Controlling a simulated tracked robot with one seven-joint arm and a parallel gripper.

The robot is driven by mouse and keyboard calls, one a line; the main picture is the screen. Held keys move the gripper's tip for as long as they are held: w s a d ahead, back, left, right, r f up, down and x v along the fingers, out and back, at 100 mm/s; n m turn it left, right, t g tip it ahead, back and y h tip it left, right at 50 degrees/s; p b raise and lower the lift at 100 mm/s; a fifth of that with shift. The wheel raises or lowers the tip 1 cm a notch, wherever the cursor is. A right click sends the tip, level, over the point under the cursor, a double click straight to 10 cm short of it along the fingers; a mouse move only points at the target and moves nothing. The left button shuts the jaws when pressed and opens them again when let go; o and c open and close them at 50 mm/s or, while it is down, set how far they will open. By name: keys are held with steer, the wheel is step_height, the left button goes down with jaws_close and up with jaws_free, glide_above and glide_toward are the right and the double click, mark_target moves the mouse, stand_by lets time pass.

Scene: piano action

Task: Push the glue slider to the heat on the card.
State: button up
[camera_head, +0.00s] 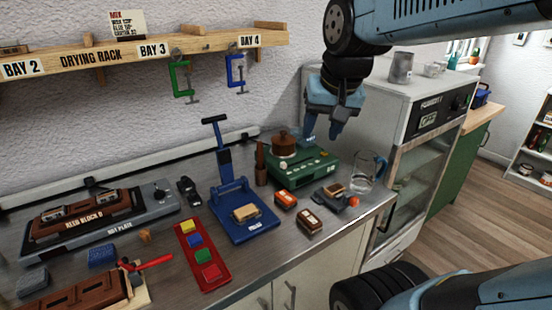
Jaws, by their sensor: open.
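The green glue heater (318,168) stands on the steel bench, with a brown lidded pot (286,147) on top. Small pale marks show on its front and top, but I cannot make out the slider or its setting. The card (127,24) stands on the drying rack at the upper left. Its red heading reads MIX; the smaller lines are too small to read surely. My gripper (322,134) is open and empty, pointing down over the right rear of the glue heater in the picture. I cannot tell whether it touches it.
A white oven (425,125) stands to the right.

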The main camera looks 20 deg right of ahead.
steer(key=w+f+m+g, duration=0.1)
steer(key=w+m+g, duration=0.1)
steer(key=w+m, duration=0.65)
steer(key=m+g, duration=0.3)
glide_above(282, 164)
step_height(282, 164, down, 7)
step_height(282, 164, down, 14)
steer(key=shift+w+r, duration=0.1)
steer(key=shift+r, duration=0.05)
steer(key=shift+c, duration=0.3)
jaws_close()
